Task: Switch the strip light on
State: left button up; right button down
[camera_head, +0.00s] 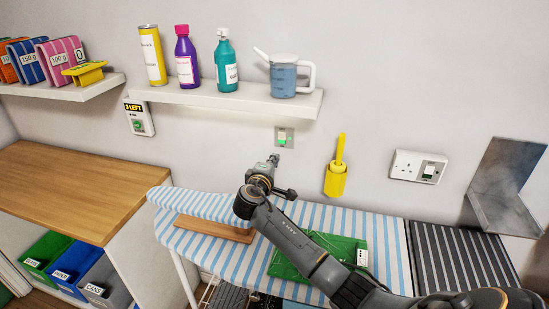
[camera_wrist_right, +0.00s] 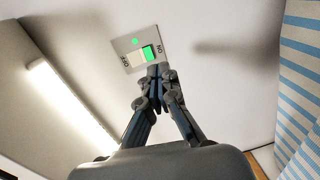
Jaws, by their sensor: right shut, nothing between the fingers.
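The wall switch (camera_head: 284,137) is a small grey plate below the middle shelf, with a green patch on it. In the right wrist view the switch plate (camera_wrist_right: 136,50) shows a white and green rocker, ON and OFF labels, and a green dot. The rocker's green part is on the ON side. The strip light (camera_wrist_right: 70,95) is a bright white, glowing bar at the left of that view. My right gripper (camera_head: 274,158) is shut and empty, its fingertips (camera_wrist_right: 159,70) at the rocker's ON end; I cannot tell whether they touch. My left gripper is out of view.
The shelf (camera_head: 230,97) above holds bottles and a jug. A yellow holder (camera_head: 336,180) and a socket (camera_head: 418,167) are on the wall to the right. The striped ironing board (camera_head: 200,243) with a green cloth (camera_head: 310,247) lies below my right arm.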

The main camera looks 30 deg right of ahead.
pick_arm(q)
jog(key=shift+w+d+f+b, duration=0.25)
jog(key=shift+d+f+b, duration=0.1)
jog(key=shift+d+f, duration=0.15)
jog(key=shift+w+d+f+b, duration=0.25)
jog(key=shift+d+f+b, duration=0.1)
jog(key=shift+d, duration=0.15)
pick_arm(e)
jog(key=s+a+f, duration=0.1)
jog(key=s+a, duration=0.3)
jog(key=a, duration=0.1)
jog(key=shift+s, duration=0.15)
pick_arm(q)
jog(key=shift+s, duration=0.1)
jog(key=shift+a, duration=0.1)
